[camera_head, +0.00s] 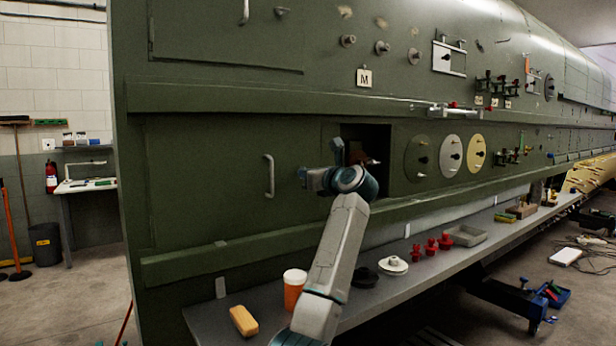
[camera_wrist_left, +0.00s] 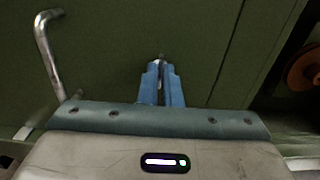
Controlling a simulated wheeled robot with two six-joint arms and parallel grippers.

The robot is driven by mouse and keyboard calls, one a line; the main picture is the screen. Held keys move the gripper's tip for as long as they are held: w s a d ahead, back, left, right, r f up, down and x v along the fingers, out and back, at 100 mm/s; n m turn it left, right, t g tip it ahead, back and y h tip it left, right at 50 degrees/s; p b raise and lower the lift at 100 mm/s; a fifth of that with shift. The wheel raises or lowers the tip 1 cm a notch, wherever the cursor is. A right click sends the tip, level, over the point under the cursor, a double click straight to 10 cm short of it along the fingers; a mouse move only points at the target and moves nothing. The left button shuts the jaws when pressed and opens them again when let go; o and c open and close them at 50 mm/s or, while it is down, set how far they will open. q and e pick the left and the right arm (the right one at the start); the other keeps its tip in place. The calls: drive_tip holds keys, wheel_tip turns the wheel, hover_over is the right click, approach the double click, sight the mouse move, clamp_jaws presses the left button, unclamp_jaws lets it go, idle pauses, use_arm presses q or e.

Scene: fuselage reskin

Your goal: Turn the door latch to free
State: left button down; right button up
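The green door (camera_head: 210,190) on the fuselage side has a bent metal handle (camera_head: 268,176), which also shows at upper left in the left wrist view (camera_wrist_left: 45,55). My left gripper (camera_head: 304,175) is at the door, right of the handle. In the left wrist view its blue fingers (camera_wrist_left: 161,75) are close together, with the small metal door latch (camera_wrist_left: 161,57) between and just beyond their tips. The fingers look shut on the latch and cover most of it, so its angle is hard to tell. My right gripper is not in view.
An open dark bay (camera_head: 378,140) lies right of the door. A ledge (camera_head: 230,250) runs under the door.

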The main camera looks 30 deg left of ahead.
use_arm(q)
drive_tip(key=c, duration=1.6)
unclamp_jaws()
